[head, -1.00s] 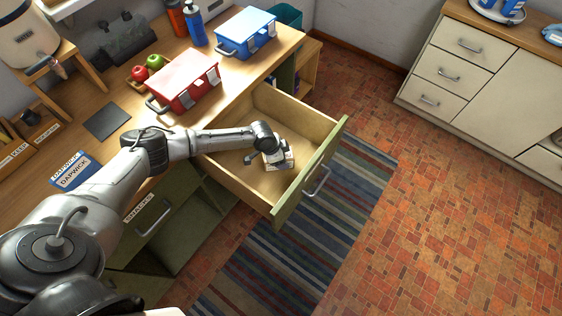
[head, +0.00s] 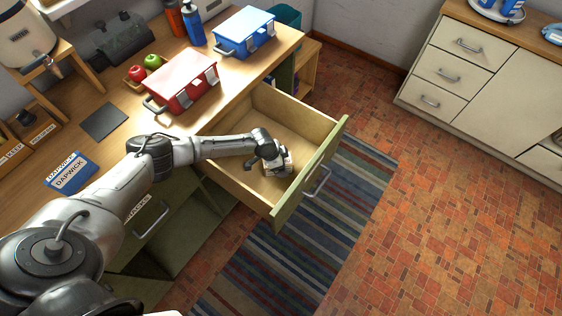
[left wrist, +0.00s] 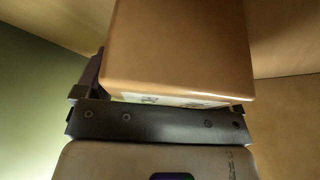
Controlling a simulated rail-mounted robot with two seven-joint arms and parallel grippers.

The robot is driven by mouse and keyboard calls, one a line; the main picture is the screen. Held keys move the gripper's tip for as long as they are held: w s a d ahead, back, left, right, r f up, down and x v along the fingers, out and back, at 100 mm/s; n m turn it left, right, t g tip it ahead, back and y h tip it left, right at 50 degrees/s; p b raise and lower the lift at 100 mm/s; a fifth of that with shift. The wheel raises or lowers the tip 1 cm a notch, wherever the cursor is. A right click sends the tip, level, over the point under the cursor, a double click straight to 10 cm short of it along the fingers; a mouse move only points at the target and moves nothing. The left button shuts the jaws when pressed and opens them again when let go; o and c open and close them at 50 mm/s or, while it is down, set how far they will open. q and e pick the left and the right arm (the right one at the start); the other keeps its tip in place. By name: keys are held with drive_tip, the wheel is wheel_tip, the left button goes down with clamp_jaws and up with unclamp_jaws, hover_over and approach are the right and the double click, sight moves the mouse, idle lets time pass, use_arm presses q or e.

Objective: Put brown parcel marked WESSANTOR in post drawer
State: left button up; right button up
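The post drawer (head: 312,172) is pulled open from the desk, with light wood inside and a green front. My left gripper (head: 278,166) is inside the drawer space, pointing down near its front end. In the left wrist view the brown parcel (left wrist: 180,50) sits close against my gripper's palm, with a dark finger at its left side, and the gripper appears shut on it. A white label strip shows on its near edge; the name cannot be read. In the head view the gripper mostly hides the parcel. My right gripper is not in view.
A red box (head: 182,82) and a blue box (head: 244,35) stand on the desk behind the drawer. Blue and white DAPWICK mail (head: 72,174) lies at the left. A striped rug (head: 270,265) lies below. Open floor is to the right.

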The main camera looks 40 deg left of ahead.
use_arm(q)
drive_tip(key=shift+s+r+p, duration=0.15)
drive_tip(key=shift+r+p, duration=0.2)
drive_tip(key=shift+r, duration=0.2)
drive_tip(key=p+v, duration=0.3)
drive_tip(key=v, duration=0.8)
drive_tip(key=shift+a, duration=0.2)
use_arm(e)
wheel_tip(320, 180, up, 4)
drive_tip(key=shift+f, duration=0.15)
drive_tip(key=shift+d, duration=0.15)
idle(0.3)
